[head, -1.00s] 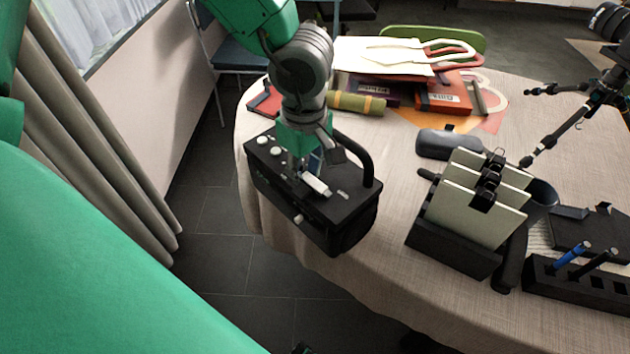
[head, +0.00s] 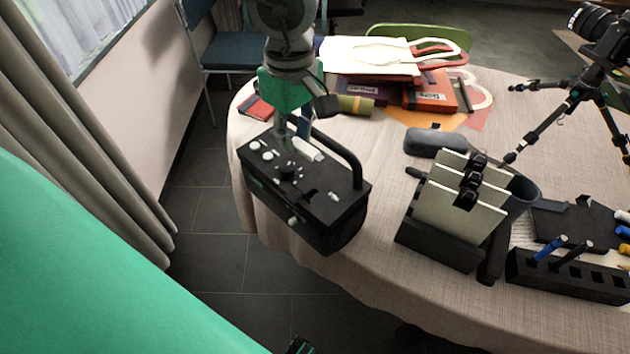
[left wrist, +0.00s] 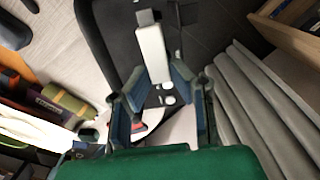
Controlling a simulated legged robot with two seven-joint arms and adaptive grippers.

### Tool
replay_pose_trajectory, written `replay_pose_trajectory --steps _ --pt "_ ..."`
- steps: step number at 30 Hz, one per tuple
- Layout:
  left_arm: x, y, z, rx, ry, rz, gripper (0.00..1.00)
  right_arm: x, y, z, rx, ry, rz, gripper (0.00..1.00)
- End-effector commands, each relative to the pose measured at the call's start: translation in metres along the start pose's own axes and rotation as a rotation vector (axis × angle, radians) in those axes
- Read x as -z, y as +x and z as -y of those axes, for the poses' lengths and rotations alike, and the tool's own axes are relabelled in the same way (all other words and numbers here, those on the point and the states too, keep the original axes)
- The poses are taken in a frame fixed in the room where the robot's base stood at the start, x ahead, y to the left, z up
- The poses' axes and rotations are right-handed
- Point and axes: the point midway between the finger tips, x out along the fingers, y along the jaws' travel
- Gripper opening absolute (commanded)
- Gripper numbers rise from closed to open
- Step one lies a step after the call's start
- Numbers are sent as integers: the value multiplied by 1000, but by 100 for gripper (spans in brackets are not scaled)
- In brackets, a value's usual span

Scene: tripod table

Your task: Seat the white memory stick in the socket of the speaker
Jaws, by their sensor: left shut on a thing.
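The speaker (head: 315,215) is a black box with knobs and a carry handle, standing at the table's left front edge. My left gripper (head: 294,143) is above the speaker's top, near the handle, and shut on the white memory stick (head: 307,150). In the left wrist view the stick (left wrist: 152,55) sticks out between the fingers (left wrist: 157,90), its metal plug pointing away from them. A small pale fitting (head: 334,196) lies on the speaker's top, right of the stick; I cannot tell if it is the socket. The stick appears apart from it.
Behind the speaker are a rolled olive cloth (head: 356,105) and books under a white bag (head: 370,57). To the right stand a dark holder with pale boards (head: 460,200), a grey case (head: 435,142) and a pen block (head: 570,275). The handle (head: 345,155) arches close to the gripper.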

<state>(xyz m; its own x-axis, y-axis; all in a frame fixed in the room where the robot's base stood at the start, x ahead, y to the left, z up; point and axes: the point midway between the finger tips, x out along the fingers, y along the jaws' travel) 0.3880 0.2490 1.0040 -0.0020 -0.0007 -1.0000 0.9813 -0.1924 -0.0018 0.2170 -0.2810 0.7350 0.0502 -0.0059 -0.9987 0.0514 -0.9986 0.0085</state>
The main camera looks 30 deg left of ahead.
Motion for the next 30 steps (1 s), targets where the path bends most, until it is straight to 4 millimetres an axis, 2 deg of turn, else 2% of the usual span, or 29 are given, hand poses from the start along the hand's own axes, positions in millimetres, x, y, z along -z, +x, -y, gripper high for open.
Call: replay_pose_trajectory --steps 7,13,19,23,26,30 --pt "0 5 0 1 0 -1 1 0 2 0 0 0 0 40" --pt "0 39 0 3 1 -2 1 -1 13 0 0 0 0 40" --pt "0 58 1 1 1 0 1 -1 19 0 0 0 0 40" --pt "0 80 1 3 2 -2 1 -2 26 0 0 0 0 40" --pt "0 90 1 4 2 -1 1 -1 17 0 0 0 1 40" --pt "0 96 0 0 1 1 1 -1 15 0 0 0 0 40"
